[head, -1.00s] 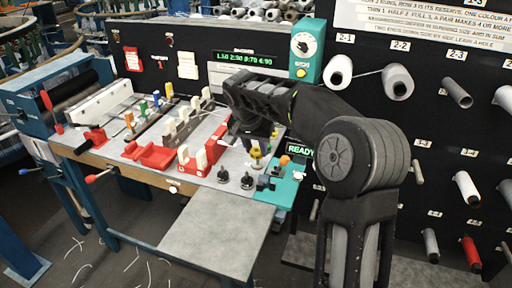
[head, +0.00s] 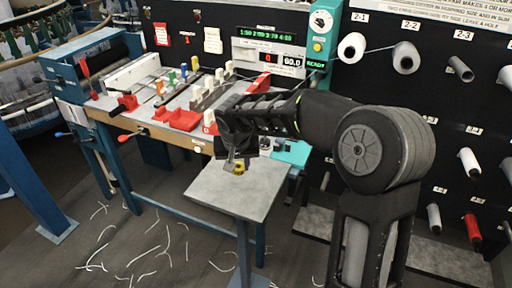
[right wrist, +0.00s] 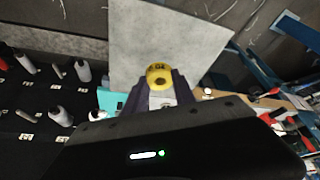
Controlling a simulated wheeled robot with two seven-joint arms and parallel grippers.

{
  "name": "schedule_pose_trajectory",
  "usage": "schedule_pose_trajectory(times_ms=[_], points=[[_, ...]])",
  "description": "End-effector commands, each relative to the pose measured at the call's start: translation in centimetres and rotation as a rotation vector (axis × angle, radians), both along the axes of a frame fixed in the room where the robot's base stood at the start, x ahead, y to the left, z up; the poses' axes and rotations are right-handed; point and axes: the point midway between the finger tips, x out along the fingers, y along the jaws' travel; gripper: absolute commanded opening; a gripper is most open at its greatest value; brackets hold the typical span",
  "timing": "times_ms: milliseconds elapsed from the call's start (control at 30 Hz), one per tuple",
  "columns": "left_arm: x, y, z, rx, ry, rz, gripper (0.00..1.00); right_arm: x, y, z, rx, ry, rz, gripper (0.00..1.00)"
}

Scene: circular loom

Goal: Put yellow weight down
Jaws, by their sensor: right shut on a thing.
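The yellow weight (head: 239,167) is a small yellow piece held at the tips of my right gripper (head: 236,160). In the right wrist view the weight (right wrist: 159,76) shows its round yellow face with dark marking, between the fingertips. The right gripper is shut on it. The weight is over the grey side shelf (head: 215,193) in front of the bench; I cannot tell whether it touches the surface. The shelf also fills the middle of the right wrist view (right wrist: 125,45) and its visible top is bare. My left gripper is not in view.
The workbench behind holds red trays (head: 184,119), colored pegs and a teal base (head: 293,153). A black wall rack with thread spools (head: 405,57) stands at the right. White thread scraps lie on the floor. The grey shelf has free room.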

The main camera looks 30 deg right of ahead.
Motion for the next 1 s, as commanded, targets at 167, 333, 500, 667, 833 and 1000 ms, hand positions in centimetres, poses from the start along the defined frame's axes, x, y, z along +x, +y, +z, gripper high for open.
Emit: schedule_pose_trajectory(times_ms=[167, 333, 500, 667, 833, 1000], points=[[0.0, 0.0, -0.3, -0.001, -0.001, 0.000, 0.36, -1.3, 5.1, -2.8, 0.003, 0.000, 0.207, 0.00], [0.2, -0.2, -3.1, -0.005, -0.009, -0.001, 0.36, -3.3, 9.9, -7.9, 0.008, -0.004, 0.405, 0.00], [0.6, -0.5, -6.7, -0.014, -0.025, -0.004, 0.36, -3.8, 11.1, -12.4, 0.009, -0.011, 0.464, 0.00], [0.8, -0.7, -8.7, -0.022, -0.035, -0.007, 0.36, -3.9, 11.3, -14.7, 0.009, -0.011, 0.471, 0.00], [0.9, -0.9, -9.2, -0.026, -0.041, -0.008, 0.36, -3.9, 11.3, -15.4, 0.009, -0.011, 0.471, 0.00], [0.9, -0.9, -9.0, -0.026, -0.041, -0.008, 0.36, -3.9, 11.3, -15.2, 0.009, -0.011, 0.469, 0.00]])
